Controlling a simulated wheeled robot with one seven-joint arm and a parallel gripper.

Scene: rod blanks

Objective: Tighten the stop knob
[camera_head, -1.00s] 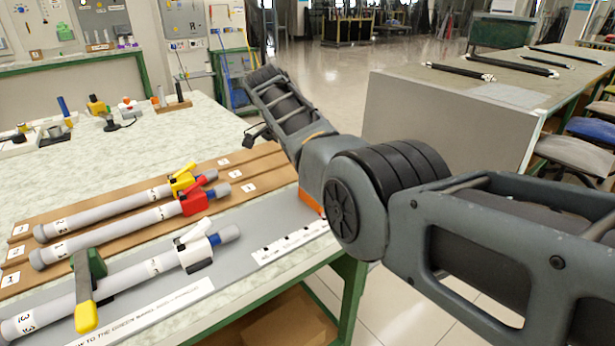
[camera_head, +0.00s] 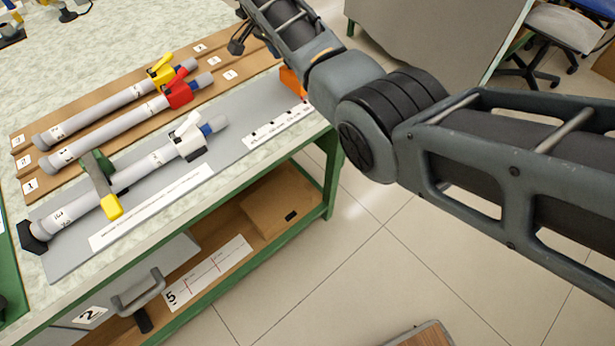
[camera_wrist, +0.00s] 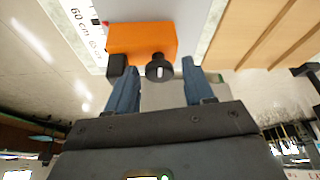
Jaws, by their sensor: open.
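The stop knob (camera_wrist: 158,71) is a round black knob with a white mark on the face of an orange stop block (camera_wrist: 142,40) in the wrist view. My gripper (camera_wrist: 160,66) is open, with one blue-grey finger on each side of the knob. Gaps show between the knob and the fingers; whether the tips reach past it, I cannot tell. In the head view the orange block (camera_head: 292,82) is partly hidden by my arm, at the far end of the grey board. The knob and my gripper do not show there.
A grey rod (camera_head: 135,173) with a white clamp (camera_head: 191,142) lies on the grey board (camera_head: 235,150), under a green-and-yellow lever (camera_head: 101,187). Two rods with yellow (camera_head: 162,72) and red clamps (camera_head: 178,94) lie on wooden strips behind. A black box (camera_wrist: 117,65) sits beside the knob.

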